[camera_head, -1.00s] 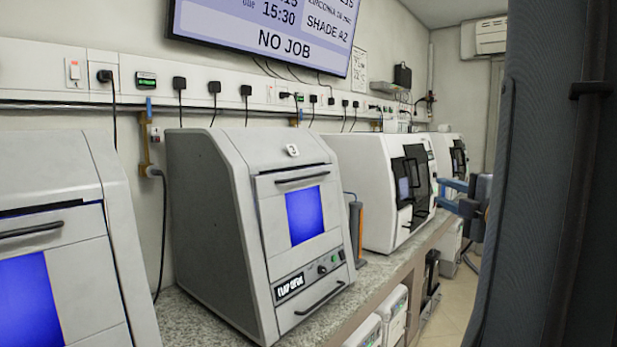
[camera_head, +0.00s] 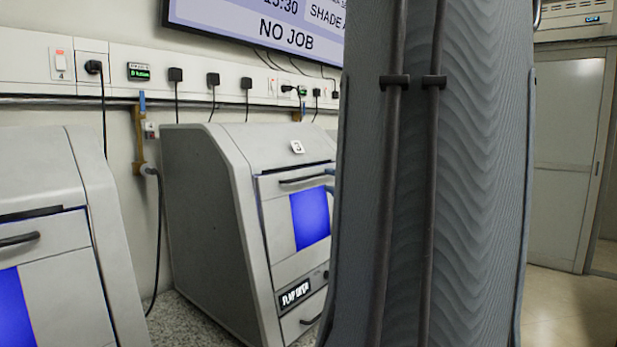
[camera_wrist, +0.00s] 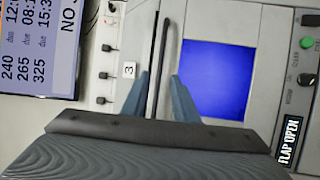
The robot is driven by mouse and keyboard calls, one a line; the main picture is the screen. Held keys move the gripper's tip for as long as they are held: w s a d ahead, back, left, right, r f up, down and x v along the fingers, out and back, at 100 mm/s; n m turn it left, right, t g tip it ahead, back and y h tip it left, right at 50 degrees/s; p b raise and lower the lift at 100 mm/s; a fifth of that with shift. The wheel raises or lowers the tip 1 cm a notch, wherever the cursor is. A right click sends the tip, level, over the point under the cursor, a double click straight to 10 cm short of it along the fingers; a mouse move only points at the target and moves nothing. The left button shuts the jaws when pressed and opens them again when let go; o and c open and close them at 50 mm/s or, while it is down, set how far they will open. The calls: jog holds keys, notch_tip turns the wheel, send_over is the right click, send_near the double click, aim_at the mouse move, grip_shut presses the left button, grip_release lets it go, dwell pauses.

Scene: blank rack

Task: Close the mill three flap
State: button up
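Mill three (camera_head: 205,200) is a grey cabinet marked 3 on the counter, with a blue window (camera_head: 310,218) in its front. Its flap handle (camera_head: 303,180) is a dark bar above the window, seen from the side. The display (camera_head: 294,293) is partly legible there, and reads FLAP OPEN in the wrist view (camera_wrist: 289,139). In the wrist view my gripper (camera_wrist: 159,75) is open, its two blue-grey fingers on either side of the handle bar (camera_wrist: 162,60). I cannot tell whether they touch it. In the head view my arm hides most of the gripper.
Another grey mill (camera_head: 55,190) with a blue window stands at the left. A wall screen (camera_head: 265,25) reading NO JOB hangs above, over a row of plugs and cables. A lower handle (camera_head: 311,320) sits below the display. Open floor (camera_head: 575,310) shows at the right.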

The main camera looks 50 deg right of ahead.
aim_at(318, 176)
jog(key=p+x, duration=0.1)
jog(key=x, duration=0.5)
jog(key=shift+w, duration=0.15)
grip_shut()
dwell(1.3)
